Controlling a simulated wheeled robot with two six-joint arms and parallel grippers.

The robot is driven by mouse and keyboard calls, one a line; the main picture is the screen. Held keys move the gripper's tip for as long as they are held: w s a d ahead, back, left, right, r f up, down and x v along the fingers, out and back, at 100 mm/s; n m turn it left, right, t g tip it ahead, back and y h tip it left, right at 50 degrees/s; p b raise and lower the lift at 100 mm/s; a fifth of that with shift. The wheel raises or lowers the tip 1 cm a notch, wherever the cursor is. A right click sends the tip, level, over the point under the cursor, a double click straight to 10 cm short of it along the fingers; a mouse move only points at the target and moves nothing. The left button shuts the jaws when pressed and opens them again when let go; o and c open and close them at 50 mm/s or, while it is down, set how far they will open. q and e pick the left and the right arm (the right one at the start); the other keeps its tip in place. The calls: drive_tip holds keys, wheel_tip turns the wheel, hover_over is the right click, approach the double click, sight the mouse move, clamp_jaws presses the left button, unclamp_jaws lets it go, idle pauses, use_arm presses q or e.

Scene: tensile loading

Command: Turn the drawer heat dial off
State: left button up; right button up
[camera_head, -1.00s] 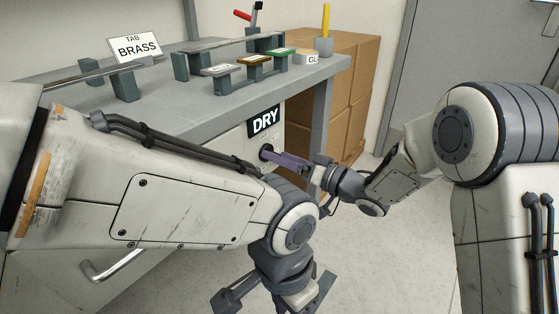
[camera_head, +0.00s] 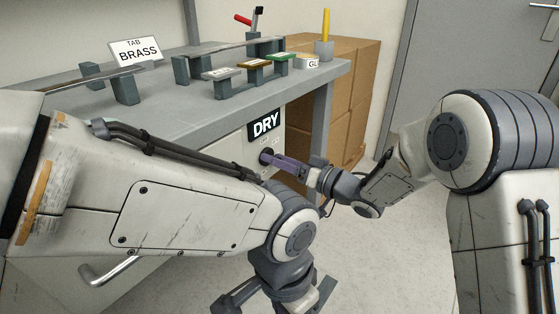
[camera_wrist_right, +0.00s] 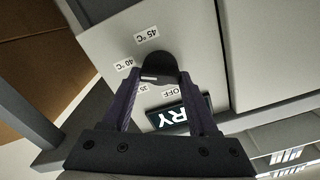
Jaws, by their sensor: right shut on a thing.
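The black heat dial (camera_head: 266,156) is on the drawer front, under the DRY sign (camera_head: 264,123). In the right wrist view the dial (camera_wrist_right: 158,66) is ringed by labels for 45 °C, 40 °C, 35 and OFF (camera_wrist_right: 171,92). Its white mark lies on the side of the 40 and 35 labels, not at OFF. My right gripper (camera_head: 275,159) is shut on the dial, with one purple finger on each side of it in the right wrist view (camera_wrist_right: 160,84). My left gripper (camera_head: 275,296) hangs low in front of the bench, its fingers apart and empty.
The grey bench (camera_head: 215,108) carries a BRASS tab sign (camera_head: 137,50), small labelled stands and a cup with a yellow tool (camera_head: 325,40). A drawer handle (camera_head: 110,270) sticks out at lower left. Cardboard boxes (camera_head: 350,85) stand behind the bench. The floor at right is clear.

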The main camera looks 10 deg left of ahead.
drive_tip(key=shift+s+a+f+n+b, duration=0.15)
drive_tip(key=shift+n+b, duration=2.2)
drive_tip(key=shift+n, duration=1.6)
drive_tip(key=shift+s+d+f+n+b, duration=0.1)
drive_tip(key=shift+n+b, duration=2.25)
drive_tip(key=shift+n, duration=1.55)
drive_tip(key=shift+s+a+f+n+b, duration=0.15)
drive_tip(key=shift+n+b, duration=2.2)
drive_tip(key=shift+n, duration=1.6)
drive_tip(key=shift+r, duration=0.15)
drive_tip(key=o, duration=1.4)
drive_tip(key=shift+d, duration=0.1)
